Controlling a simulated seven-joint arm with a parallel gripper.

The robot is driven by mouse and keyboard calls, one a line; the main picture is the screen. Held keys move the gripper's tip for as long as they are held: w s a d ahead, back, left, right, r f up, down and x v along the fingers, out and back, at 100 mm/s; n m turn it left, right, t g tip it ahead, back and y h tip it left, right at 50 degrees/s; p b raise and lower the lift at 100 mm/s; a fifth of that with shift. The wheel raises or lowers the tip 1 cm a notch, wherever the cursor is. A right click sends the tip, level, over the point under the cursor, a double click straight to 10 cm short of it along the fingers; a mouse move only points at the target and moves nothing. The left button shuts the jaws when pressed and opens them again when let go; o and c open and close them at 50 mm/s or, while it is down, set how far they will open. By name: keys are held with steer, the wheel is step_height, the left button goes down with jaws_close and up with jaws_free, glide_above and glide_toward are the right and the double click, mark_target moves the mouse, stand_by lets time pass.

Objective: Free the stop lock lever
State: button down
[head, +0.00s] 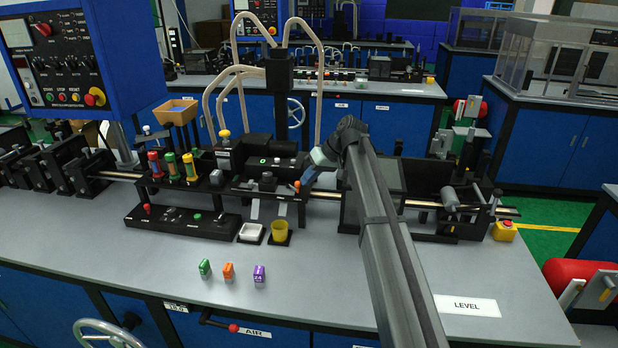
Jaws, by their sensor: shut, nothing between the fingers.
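My gripper (305,181) is small in the head view, at the middle of the bench, pointing down and to the left from my arm. It is shut with nothing held. Its tips are beside a small orange-tipped part (297,186) on the black fixture, which may be the stop lock lever; I cannot tell for sure. Whether the tips touch it is too small to tell. Part of the fixture to the right is hidden behind my arm.
Red, green and yellow-topped cylinders (172,166) stand left. The front right bench is mostly clear.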

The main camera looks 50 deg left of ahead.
steer(key=shift+s+d+m+t+y, duration=0.3)
steer(key=shift+s+m+t, duration=0.15)
steer(key=shift+m, duration=0.25)
steer(key=shift+s+d+m+t+y, duration=0.25)
steer(key=shift+s+m+t, duration=0.1)
steer(key=shift+s+m, duration=0.3)
steer(key=s+m+t, duration=0.1)
steer(key=m, duration=0.2)
steer(key=shift+s+t+y, duration=0.2)
steer(key=shift+t+y, duration=0.1)
steer(key=shift+y, duration=0.05)
steer(key=m, duration=0.1)
steer(key=s+m+t, duration=0.1)
steer(key=shift+s+a+m+t, duration=0.1)
steer(key=shift+s+m+t, duration=0.2)
steer(key=shift+m, duration=0.05)
steer(key=s+m+t, duration=0.1)
steer(key=s+a+m+t, duration=0.1)
steer(key=m, duration=0.1)
steer(key=shift+a+m, duration=0.1)
steer(key=shift+m, duration=0.2)
steer(key=shift+s+a, duration=0.1)
steer(key=shift+s, duration=0.15)
